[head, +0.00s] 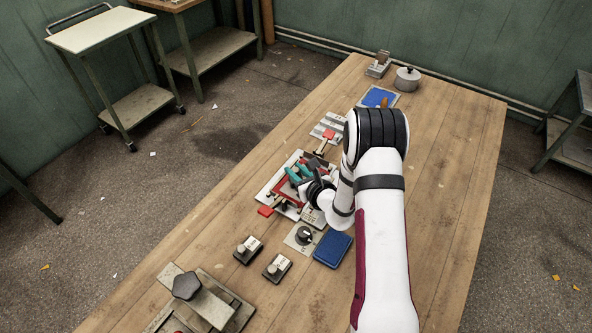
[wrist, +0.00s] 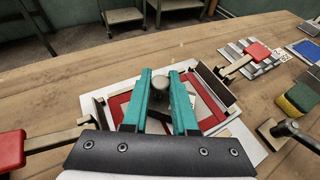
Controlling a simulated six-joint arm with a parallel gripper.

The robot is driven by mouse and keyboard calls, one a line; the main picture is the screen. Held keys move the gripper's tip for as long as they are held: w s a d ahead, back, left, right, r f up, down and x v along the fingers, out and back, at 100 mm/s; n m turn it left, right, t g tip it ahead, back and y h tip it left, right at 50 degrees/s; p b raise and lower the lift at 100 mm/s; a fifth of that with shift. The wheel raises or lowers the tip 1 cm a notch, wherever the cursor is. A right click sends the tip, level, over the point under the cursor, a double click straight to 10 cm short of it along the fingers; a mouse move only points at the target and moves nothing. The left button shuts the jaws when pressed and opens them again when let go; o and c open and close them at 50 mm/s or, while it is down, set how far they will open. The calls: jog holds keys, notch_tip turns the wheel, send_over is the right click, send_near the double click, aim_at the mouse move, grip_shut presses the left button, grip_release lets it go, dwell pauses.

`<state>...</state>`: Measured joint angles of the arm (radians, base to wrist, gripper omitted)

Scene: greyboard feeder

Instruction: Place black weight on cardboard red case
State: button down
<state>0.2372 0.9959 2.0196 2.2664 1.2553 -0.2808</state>
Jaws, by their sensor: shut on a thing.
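My gripper (wrist: 161,78) has teal fingers and is shut on the black weight (wrist: 161,88), a dark grey cylinder with a rounded top between the fingertips. The gripper also shows in the head view (head: 298,172), above the red case. The cardboard red case (wrist: 120,105) is a red-edged frame on a white board (wrist: 98,83); in the head view the red case (head: 282,189) lies mid-table, partly covered by my gripper. The fingers and the dark gripper body hide much of its middle. I cannot tell whether the weight touches the case.
Red-handled clamps (wrist: 258,50) stand either side of the board, near a green-yellow sponge (wrist: 298,98). The table's right side is mostly bare.

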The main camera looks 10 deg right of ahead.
jog(key=shift+f, duration=0.1)
jog(key=c, duration=0.7)
grip_release()
